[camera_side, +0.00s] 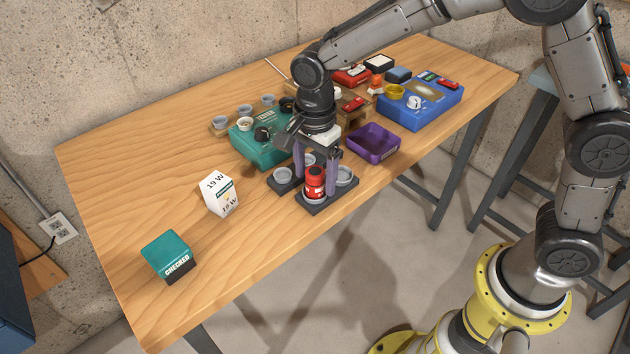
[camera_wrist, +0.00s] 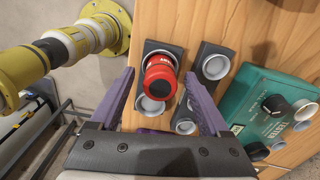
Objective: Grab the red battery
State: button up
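The red battery (camera_side: 314,183) stands upright in a cup of a dark holder (camera_side: 345,194) near the table's front edge. In the wrist view my gripper (camera_wrist: 166,84) is open, with a clear gap between each finger and the battery. A second dark holder (camera_side: 281,188) with grey cups lies just behind and to the left.
A teal tester box (camera_side: 257,150) stands behind the holders, close to my gripper. A purple tray (camera_side: 373,144) is to the right, a blue box (camera_side: 425,105) farther right. A white 19 W box (camera_side: 218,194) and a teal CHECKED box (camera_side: 168,256) stand left.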

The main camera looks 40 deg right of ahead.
jog(key=c, duration=1.2)
jog(key=shift+r, duration=0.2)
